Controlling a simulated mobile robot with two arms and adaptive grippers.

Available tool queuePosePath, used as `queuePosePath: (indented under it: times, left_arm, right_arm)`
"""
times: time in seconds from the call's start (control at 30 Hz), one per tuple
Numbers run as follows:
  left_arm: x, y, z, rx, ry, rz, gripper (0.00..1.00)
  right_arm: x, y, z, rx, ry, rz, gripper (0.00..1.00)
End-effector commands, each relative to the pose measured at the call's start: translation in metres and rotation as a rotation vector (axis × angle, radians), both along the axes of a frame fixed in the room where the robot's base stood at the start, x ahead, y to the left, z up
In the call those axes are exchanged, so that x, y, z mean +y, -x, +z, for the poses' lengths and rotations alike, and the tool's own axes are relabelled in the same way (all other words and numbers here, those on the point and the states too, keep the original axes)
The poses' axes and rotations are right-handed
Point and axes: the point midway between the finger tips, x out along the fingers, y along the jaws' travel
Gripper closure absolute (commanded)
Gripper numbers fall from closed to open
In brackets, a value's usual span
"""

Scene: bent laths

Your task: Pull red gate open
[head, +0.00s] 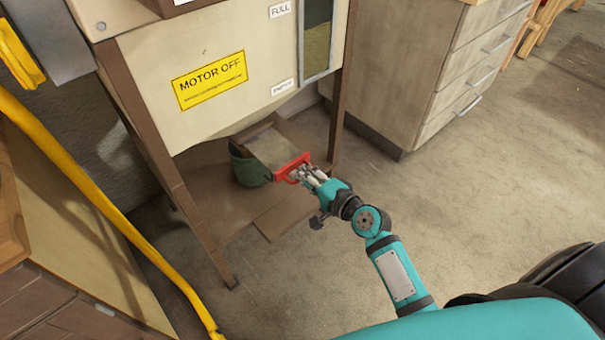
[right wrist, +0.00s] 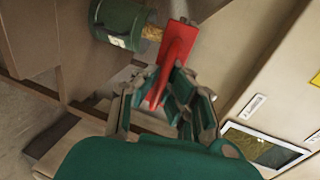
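The red gate handle (head: 290,167) is at the front end of a pale grey sliding plate (head: 272,146) under the cream hopper (head: 190,75). My right gripper (head: 308,174) is at this handle, reaching in from the lower right. In the right wrist view the red handle (right wrist: 178,52) runs between the fingers of my right gripper (right wrist: 160,95). The fingers stand apart, with a gap showing on the left side of the handle; contact on the right side is unclear. My left gripper is not in view.
A green bucket (head: 246,166) stands beneath the plate; the wrist view shows yellow material (right wrist: 152,32) at its mouth. Brown hopper legs (head: 340,90) flank it. A yellow rail (head: 90,205) runs at left, a drawer cabinet (head: 440,75) stands behind.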

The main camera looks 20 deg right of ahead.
Motion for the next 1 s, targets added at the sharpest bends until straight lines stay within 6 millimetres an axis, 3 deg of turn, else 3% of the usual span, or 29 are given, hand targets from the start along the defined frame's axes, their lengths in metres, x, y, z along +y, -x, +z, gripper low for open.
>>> queuePosePath:
  times: [0.03, 0.2, 0.57, 1.0]
  left_arm:
    - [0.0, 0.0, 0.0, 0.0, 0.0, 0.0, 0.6]
    - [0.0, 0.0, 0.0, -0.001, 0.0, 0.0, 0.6]
    - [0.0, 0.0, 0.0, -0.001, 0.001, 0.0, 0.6]
    - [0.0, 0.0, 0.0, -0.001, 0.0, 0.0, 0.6]
  right_arm:
    - [0.0, 0.0, 0.0, 0.0, 0.0, 0.0, 0.88]
    - [0.0, 0.0, 0.0, -0.001, 0.0, 0.0, 0.68]
    - [-0.003, 0.007, 0.002, -0.001, 0.001, -0.001, 0.68]
    - [-0.031, 0.087, 0.02, 0.001, 0.003, 0.0, 0.68]
